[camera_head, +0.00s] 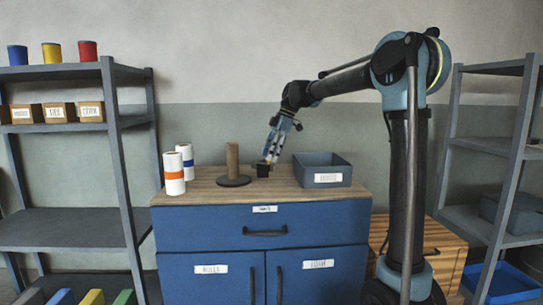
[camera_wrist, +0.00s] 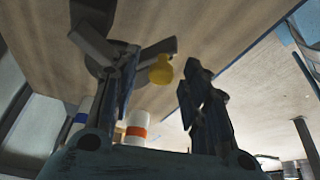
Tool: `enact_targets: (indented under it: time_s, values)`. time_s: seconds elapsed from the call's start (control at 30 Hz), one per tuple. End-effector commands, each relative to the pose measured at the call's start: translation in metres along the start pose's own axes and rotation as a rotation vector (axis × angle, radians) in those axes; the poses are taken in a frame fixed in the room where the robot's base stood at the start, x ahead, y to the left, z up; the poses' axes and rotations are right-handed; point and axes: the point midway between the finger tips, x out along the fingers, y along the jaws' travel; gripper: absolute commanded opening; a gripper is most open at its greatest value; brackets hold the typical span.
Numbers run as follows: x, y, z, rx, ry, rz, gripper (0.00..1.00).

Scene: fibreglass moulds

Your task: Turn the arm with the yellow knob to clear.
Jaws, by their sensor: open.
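A yellow knob (camera_wrist: 161,71) shows in the wrist view at the end of a short grey arm (camera_wrist: 157,50). The arm runs from a dark round part, and a second grey bar (camera_wrist: 92,42) runs to the upper left. My gripper (camera_wrist: 161,60) is open, with one finger to the left of the knob and one to the right; I cannot tell whether either touches it. In the head view my gripper (camera_head: 269,158) points down at the cabinet top, beside a small black block (camera_head: 263,171). The knob is too small to make out there.
On the blue cabinet's wooden top (camera_head: 205,191) stand a brown post on a dark disc (camera_head: 232,163), two white rolls (camera_head: 174,173) to the left and a grey bin (camera_head: 323,169) to the right. Shelves (camera_head: 70,230) flank the cabinet.

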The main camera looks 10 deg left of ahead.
Motion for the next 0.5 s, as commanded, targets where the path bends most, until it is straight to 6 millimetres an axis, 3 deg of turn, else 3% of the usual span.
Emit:
enact_targets:
  time_s: [0.17,0.5]
  values:
    - [-0.014,0.0,0.0,0.001,0.0,-0.001,0.42]
    - [-0.077,0.001,0.001,0.002,0.0,0.0,0.42]
